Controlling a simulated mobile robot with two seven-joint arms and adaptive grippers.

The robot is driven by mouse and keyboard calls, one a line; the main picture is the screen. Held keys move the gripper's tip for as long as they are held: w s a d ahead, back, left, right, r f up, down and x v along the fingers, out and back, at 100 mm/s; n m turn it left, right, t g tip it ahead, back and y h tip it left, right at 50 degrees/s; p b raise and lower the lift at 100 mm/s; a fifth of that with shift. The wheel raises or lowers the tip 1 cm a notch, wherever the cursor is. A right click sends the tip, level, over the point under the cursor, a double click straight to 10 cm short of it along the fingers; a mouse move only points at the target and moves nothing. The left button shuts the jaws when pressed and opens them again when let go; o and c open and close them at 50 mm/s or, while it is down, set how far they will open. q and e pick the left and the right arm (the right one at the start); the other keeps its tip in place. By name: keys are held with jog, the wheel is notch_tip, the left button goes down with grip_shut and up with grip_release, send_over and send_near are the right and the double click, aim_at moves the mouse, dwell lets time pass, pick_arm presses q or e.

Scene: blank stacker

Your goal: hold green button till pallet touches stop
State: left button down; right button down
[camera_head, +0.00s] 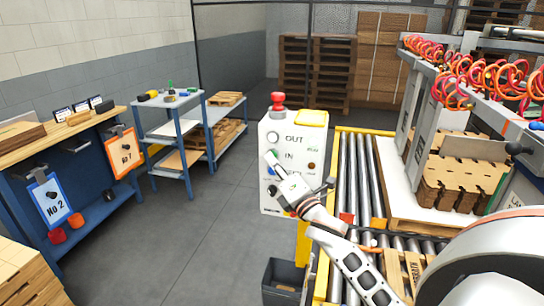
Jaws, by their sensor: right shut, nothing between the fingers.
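The white control box (293,133) stands left of the roller conveyor, with "OUT" and "IN" lettered on its face. My right gripper (271,157) is shut and empty, with its tips at the box face just left of "IN". A bit of green shows at the tips; the green button itself is mostly hidden there, and I cannot tell whether it is pressed. A wooden pallet (396,273) lies on the rollers at the near end, partly hidden by my arm. Red and yellow blocks (378,223) sit farther along; I cannot tell which part is the stop. My left gripper is out of view.
A red mushroom button (277,101) tops the box. The rollers (354,170) run away behind it. Brown cut blanks (465,182) are stacked at right under red coiled hoses. A dark bin (283,278) stands below the box. Blue benches line the left; the floor between is clear.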

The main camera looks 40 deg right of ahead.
jog(key=shift+s+a, duration=0.1)
jog(key=shift+a, duration=0.05)
dwell(0.5)
jog(key=shift+s+a, duration=0.45)
jog(key=shift+a, duration=0.05)
jog(key=shift+s+a+p, duration=0.6)
jog(key=shift+s+a, duration=1)
jog(key=shift+a, duration=0.3)
